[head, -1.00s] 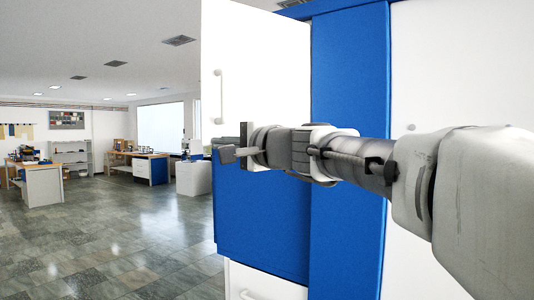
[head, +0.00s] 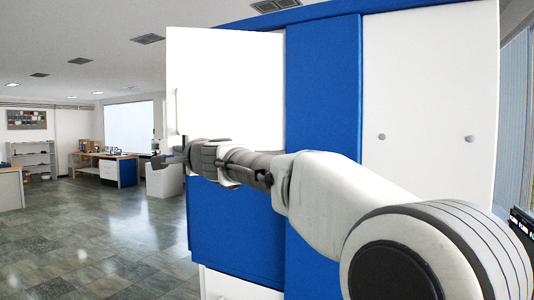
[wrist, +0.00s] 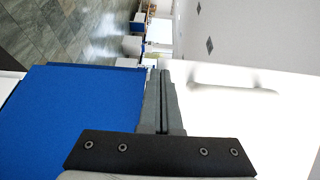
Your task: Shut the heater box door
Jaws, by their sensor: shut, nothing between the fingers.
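The heater box (head: 324,130) is a tall blue and white cabinet filling the middle and right of the head view. Its white door (head: 228,85) is at the upper left, over a blue lower panel. The door's top edge slants differently from the cabinet top and its left edge juts past the blue body, so it looks partly open. A slim handle (head: 178,108) is near the door's left edge. My gripper (head: 168,160) is shut and empty by the door's lower left. In the wrist view its fingers (wrist: 161,78) lie between blue panel and white surface; contact is unclear.
White panels with two round knobs (head: 425,138) form the cabinet's right side. A white drawer front (head: 235,285) is below the blue panel. Tiled floor (head: 100,240) is open to the left, with a workbench (head: 105,168) and white block (head: 163,181) farther back.

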